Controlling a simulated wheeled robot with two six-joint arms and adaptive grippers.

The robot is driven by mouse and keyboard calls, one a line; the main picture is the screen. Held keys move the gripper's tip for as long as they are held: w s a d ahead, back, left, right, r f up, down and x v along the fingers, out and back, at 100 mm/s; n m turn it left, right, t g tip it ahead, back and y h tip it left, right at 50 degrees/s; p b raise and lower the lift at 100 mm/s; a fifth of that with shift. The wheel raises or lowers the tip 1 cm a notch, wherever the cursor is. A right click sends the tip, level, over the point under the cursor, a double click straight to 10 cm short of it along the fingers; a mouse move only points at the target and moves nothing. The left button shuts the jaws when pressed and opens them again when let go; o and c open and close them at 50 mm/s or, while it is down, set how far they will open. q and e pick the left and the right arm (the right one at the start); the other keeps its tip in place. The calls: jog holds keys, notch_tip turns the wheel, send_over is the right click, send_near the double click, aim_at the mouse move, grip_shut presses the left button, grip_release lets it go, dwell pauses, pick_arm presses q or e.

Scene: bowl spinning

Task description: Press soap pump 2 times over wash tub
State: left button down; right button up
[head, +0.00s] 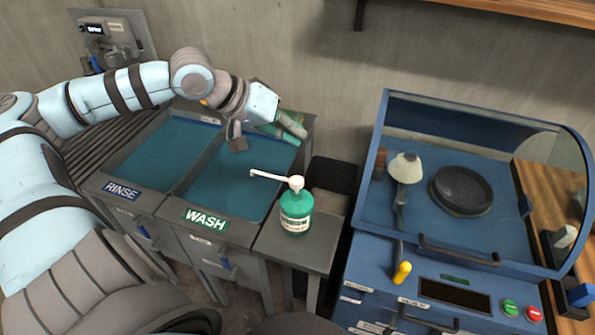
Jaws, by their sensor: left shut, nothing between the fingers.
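The soap pump (296,212) is a green bottle with a white label and a white pump head. It stands upright on a small grey side stand (318,250), and its long white spout points left over the wash tub. The wash tub (225,183) is a teal-filled basin with a green WASH label on its front. My left gripper (237,142) is shut and empty above the back part of the wash tub, behind and left of the pump, apart from it. My right gripper is not in view.
The rinse tub (145,160) adjoins the wash tub on the left. Green and grey items (285,128), partly hard to make out, are at the wash tub's back right corner. A blue machine with a clear cover (470,150) stands at the right, with a pan inside.

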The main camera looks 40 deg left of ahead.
aim_at(294, 178)
pick_arm(q)
notch_tip(294, 178, down, 9)
jog(key=b, duration=0.8)
jog(key=shift+r, duration=0.1)
dwell(0.9)
jog(key=shift+f+b, duration=0.4)
jog(key=shift+b, duration=0.25)
jog(key=shift+f+b, duration=0.85)
dwell(0.5)
jog(key=shift+r+p, duration=1.3)
jog(key=shift+p, duration=0.1)
